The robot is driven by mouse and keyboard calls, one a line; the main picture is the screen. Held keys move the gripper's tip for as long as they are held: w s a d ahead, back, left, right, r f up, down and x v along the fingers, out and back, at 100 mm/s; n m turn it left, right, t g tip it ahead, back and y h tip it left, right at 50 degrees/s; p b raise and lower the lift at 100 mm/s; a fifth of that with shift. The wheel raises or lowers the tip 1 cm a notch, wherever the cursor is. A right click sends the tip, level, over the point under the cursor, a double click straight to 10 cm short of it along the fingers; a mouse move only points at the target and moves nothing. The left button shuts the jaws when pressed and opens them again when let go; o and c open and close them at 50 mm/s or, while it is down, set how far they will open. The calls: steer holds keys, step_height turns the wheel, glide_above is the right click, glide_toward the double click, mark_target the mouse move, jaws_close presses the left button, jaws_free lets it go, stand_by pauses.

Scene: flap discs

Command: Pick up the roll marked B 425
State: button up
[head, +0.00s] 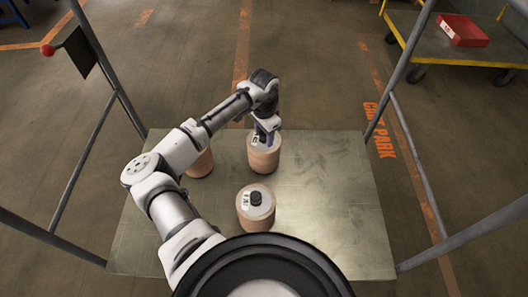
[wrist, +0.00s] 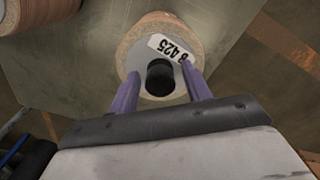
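The roll marked B 425 (wrist: 128,50) is an orange-tan cylinder with a pale top, a white label and a black knob (wrist: 160,78) in its centre. In the head view this roll (head: 263,162) stands upright on the metal platform, directly under my gripper (head: 265,138). In the wrist view my gripper's purple fingers (wrist: 160,72) are spread, one on each side of the knob, with a visible gap to it. Nothing is held. How far down the fingers reach beside the knob is hard to tell.
A second roll (head: 256,212) with a black knob and label stands nearer on the platform (head: 330,215). A third roll (head: 200,164) is partly hidden behind my arm. Metal rails flank the platform. Its right side is clear. A yellow cart holds a red bin (head: 463,30).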

jaws_close()
stand_by(1.1)
steer(key=shift+r, duration=0.1)
